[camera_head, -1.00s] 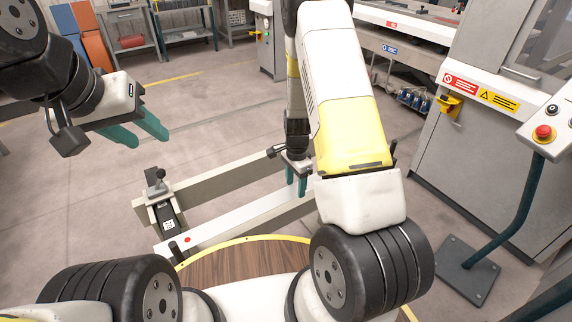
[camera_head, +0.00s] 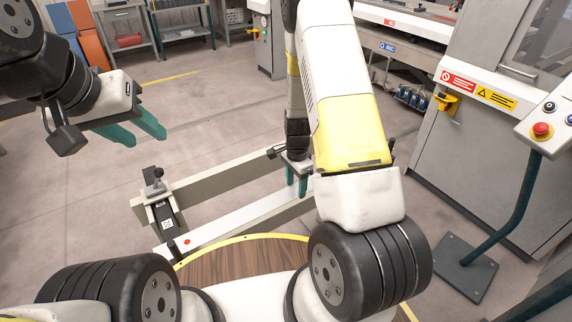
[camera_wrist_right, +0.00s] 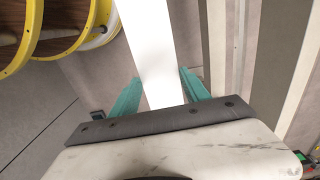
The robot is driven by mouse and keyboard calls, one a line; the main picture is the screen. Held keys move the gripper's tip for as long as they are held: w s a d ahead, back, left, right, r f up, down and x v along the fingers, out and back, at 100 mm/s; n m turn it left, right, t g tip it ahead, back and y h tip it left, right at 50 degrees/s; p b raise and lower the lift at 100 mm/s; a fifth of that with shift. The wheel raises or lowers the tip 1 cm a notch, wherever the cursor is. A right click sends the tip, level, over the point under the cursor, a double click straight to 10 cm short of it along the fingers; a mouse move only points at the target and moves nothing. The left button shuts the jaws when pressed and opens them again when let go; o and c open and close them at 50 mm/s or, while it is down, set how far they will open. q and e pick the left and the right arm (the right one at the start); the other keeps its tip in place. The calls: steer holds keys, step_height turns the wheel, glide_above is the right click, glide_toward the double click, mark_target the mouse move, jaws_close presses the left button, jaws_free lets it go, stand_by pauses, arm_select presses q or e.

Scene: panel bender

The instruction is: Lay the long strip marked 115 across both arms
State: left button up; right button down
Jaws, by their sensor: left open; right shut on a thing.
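A long white strip (camera_head: 235,220) with a red dot near its left end slants across the lower middle of the head view. No number on it is legible. My right gripper (camera_head: 297,182) is shut on it; in the right wrist view the strip (camera_wrist_right: 148,50) runs between the two teal fingers (camera_wrist_right: 158,88). One dark support arm (camera_head: 167,213) with a small label and a clamp stands near the strip's left end. I cannot tell whether the strip touches it. The other support arm is not clearly visible; my right arm hides that area. My left gripper (camera_head: 140,133) is open and empty, upper left.
A grey-beige beam (camera_head: 215,181) lies behind the strip, roughly parallel to it. A yellow-rimmed round wooden top (camera_head: 240,262) is close in front. A control post with a red button (camera_head: 541,129) and a grey machine cabinet (camera_head: 450,140) stand at the right. Floor at left is open.

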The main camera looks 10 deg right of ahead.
mark_target(296, 191)
steer(key=shift+s, duration=0.15)
stand_by(0.3)
steer(key=shift+c, duration=2.2)
jaws_free()
steer(key=shift+r, duration=0.1)
step_height(296, 191, up, 8)
